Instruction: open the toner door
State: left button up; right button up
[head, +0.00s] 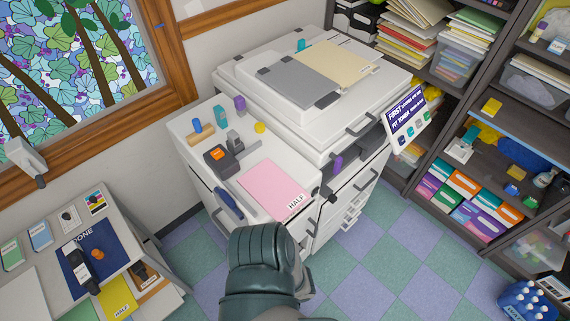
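The white copier (300,78) stands in the middle, its front facing lower right. Dark handles show on its front, one high up (360,125) and one lower (366,180). I cannot tell for sure which front panel is the toner door; no door stands clearly open. A sign (404,112) at the copier's right mentions toner. One dark teal arm of mine rises from the bottom middle, in front of the side cabinet's lower front. Its gripper fingers are hidden or out of view, and I see no other arm.
A white side cabinet (190,128) adjoins the copier, bearing a pink sheet (270,190), a stapler-like tool (222,160) and small coloured items. A low table (130,222) stands at left. Dark shelves (455,85) stand at right.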

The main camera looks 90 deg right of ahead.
aim_at(368, 175)
jog(key=z, duration=3.85)
jog(key=i+l+z, duration=0.15)
jog(key=i+z, duration=0.25)
jog(key=i, duration=0.3)
